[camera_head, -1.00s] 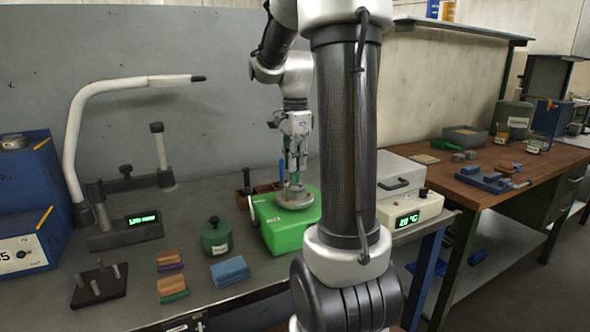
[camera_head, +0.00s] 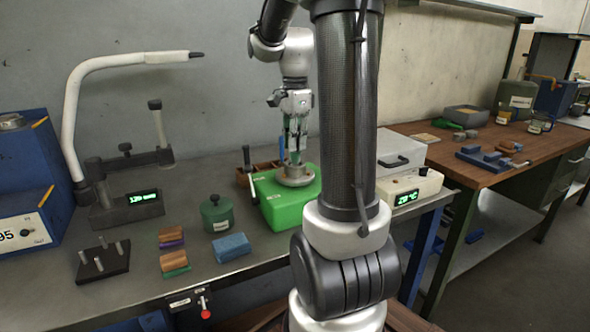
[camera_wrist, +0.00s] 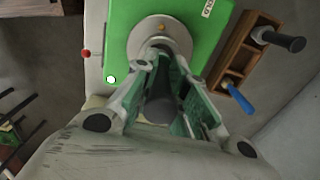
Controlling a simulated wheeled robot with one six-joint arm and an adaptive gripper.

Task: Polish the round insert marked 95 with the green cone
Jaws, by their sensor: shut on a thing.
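My gripper (camera_head: 296,158) points down over the green box (camera_head: 285,213) on the bench. Its fingers (camera_wrist: 160,75) are shut on a grey piece with a round flat base (camera_head: 294,178). The base is at the top of the green box, and in the wrist view it shows as a grey disc (camera_wrist: 160,32). I cannot tell if it rests on the box or hangs just above. A blue cabinet (camera_head: 28,205) marked 95 stands at the far left, with a round metal piece (camera_head: 10,121) on top. I cannot make out a green cone or a mark on the disc.
A wooden tray (camera_wrist: 236,62) with handled tools is behind the green box. A lidded green pot (camera_head: 217,215), a blue block (camera_head: 231,247), brown-topped blocks (camera_head: 173,238) and a black peg plate (camera_head: 103,262) stand left. A white heater (camera_head: 410,190) stands right.

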